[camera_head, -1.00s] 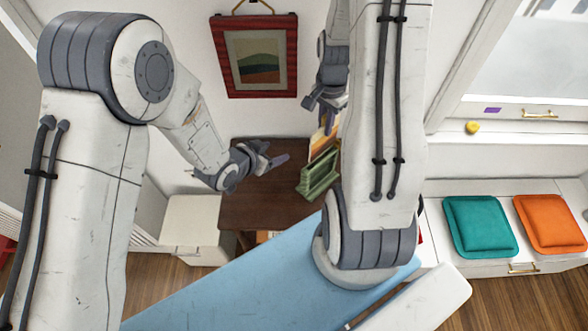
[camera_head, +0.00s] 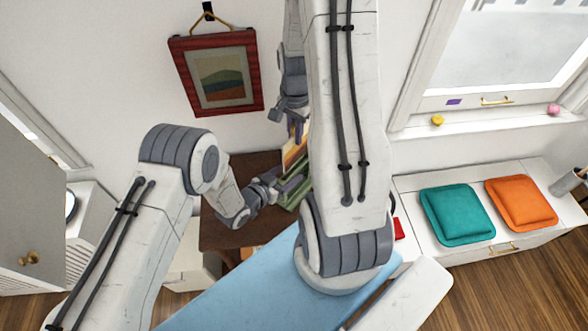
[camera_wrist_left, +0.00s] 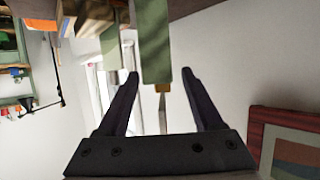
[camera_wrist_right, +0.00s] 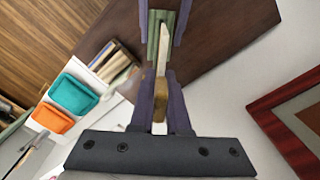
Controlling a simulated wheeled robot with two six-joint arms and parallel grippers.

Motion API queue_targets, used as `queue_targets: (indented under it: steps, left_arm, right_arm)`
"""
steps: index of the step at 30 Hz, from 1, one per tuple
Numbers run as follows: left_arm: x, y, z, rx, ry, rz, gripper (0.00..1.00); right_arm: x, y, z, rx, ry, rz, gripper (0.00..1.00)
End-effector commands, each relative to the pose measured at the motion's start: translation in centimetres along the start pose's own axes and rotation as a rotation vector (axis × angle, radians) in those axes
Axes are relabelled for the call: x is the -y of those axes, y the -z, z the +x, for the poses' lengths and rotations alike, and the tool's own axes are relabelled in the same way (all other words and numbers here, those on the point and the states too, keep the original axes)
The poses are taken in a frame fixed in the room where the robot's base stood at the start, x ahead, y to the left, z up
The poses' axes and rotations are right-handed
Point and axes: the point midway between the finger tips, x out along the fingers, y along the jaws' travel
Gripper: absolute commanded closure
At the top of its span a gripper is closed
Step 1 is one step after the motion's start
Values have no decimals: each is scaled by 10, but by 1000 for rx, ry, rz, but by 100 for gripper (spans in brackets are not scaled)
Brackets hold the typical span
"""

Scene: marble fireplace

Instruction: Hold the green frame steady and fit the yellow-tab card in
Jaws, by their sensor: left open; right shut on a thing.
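The green frame (camera_head: 293,198) is on the dark desk, partly hidden by my arms. My left gripper (camera_head: 288,184) is open at the frame. In the left wrist view its fingers (camera_wrist_left: 160,74) stand either side of the frame's green end (camera_wrist_left: 153,40), with gaps showing. My right gripper (camera_head: 296,130) is above and behind the frame. In the right wrist view its fingers (camera_wrist_right: 160,76) are shut on the card's yellow tab (camera_wrist_right: 161,87). The pale card (camera_wrist_right: 163,45) runs edge-on from there to the green frame (camera_wrist_right: 152,38); I cannot tell whether it is inside.
The dark desk (camera_head: 225,232) stands against the wall under a red-framed picture (camera_head: 214,70). Orange and pale upright pieces (camera_head: 291,153) are behind the green frame. A bench with teal (camera_head: 457,213) and orange (camera_head: 521,202) cushions is at right.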

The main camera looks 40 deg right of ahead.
Motion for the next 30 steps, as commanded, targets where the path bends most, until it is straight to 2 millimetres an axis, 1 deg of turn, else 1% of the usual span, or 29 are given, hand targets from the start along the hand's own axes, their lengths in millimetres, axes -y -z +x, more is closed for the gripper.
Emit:
queue_targets:
  steps: [1, 3, 6, 9, 12, 20, 21, 23, 24, 26, 30]
  left_arm:
    - [-1, 0, 10, -1, -2, 2, 32]
    - [-1, 0, 20, 0, -1, 1, 32]
    - [0, 0, 31, 0, -1, 1, 32]
    - [-1, 0, 38, 0, -1, 1, 32]
    - [0, 0, 42, 1, 0, 0, 32]
    - [0, 0, 43, 1, 1, -1, 32]
    - [0, 0, 43, 1, 1, 0, 40]
    - [0, 0, 43, 1, 1, 0, 63]
    - [0, 0, 43, 1, 1, 0, 78]
    - [0, 0, 43, 1, 1, 0, 100]
    - [0, 0, 42, 1, 1, 0, 100]
  right_arm:
    - [0, 0, 0, 0, 0, 0, 100]
    - [0, 0, 0, 0, 0, 0, 100]
    - [0, 0, 0, 0, 0, 0, 100]
    - [0, 0, 0, 0, 0, 0, 100]
    - [0, 0, 0, 0, 0, 0, 100]
    - [0, 0, 0, 0, 0, 0, 100]
    - [0, 0, 0, 0, 0, 0, 100]
    - [0, 0, 0, 0, 0, 0, 100]
    - [0, 0, 0, 0, 0, 0, 100]
    - [0, 0, 0, 0, 0, 0, 100]
    - [0, 0, 0, 0, 0, 0, 100]
